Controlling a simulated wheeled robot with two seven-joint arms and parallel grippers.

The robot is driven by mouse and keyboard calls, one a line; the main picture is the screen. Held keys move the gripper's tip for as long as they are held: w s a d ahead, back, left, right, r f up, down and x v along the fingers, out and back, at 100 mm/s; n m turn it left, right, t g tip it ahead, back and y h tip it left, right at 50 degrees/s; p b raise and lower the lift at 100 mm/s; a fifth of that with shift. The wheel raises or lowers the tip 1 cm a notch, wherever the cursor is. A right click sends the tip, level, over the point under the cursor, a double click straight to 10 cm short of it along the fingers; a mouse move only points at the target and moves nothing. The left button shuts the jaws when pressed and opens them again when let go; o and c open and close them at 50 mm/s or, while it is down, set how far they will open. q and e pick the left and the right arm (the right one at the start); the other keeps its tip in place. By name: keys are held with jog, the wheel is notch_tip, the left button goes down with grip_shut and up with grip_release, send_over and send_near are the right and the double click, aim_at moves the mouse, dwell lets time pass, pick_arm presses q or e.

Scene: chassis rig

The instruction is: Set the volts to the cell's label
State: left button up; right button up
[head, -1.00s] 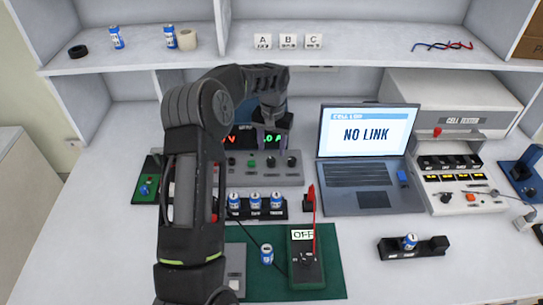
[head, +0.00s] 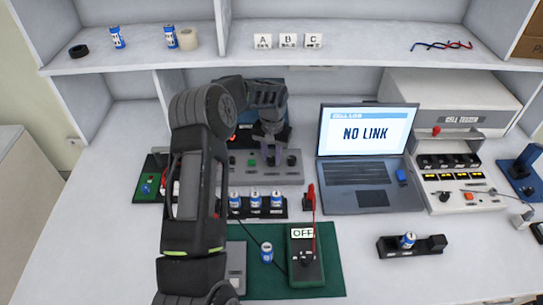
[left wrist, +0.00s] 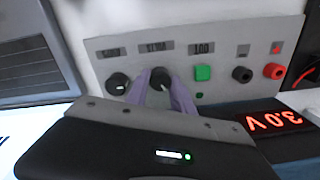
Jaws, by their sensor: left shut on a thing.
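The power supply (head: 239,176) stands at the back of the bench, partly hidden by my left arm. Its front panel also shows in the left wrist view (left wrist: 222,45), with two dark knobs, a green button (left wrist: 203,72), a black socket and a red socket. My left gripper (left wrist: 165,88), with purple fingers, is shut on the knob (left wrist: 160,78) beside the green button. The red display (left wrist: 275,121) appears to read 3.0 V, turned in that view. One blue-and-white cell (head: 266,253) stands on the green mat; its label is too small to read. My right gripper is not in view.
Several cells stand in a black rack (head: 256,211) before the supply. A meter (head: 305,258) showing OFF lies on the mat. A laptop (head: 367,160) reads NO LINK. A cell tester (head: 463,190) and a black holder with one cell (head: 420,250) are at right.

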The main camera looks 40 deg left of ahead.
pick_arm(q)
grip_shut()
jog(key=shift+m+b, duration=0.35)
jog(key=shift+m, duration=0.05)
jog(key=shift+m+b, duration=0.35)
jog(key=shift+m, duration=0.25)
jog(key=shift+m+b, duration=0.6)
jog(key=shift+m, duration=0.6)
jog(key=m+b, duration=0.1)
jog(key=m, duration=0.4)
jog(key=shift+m, duration=0.3)
jog(key=m+b, duration=0.1)
jog(key=m, duration=1)
jog(key=shift+m, duration=0.4)
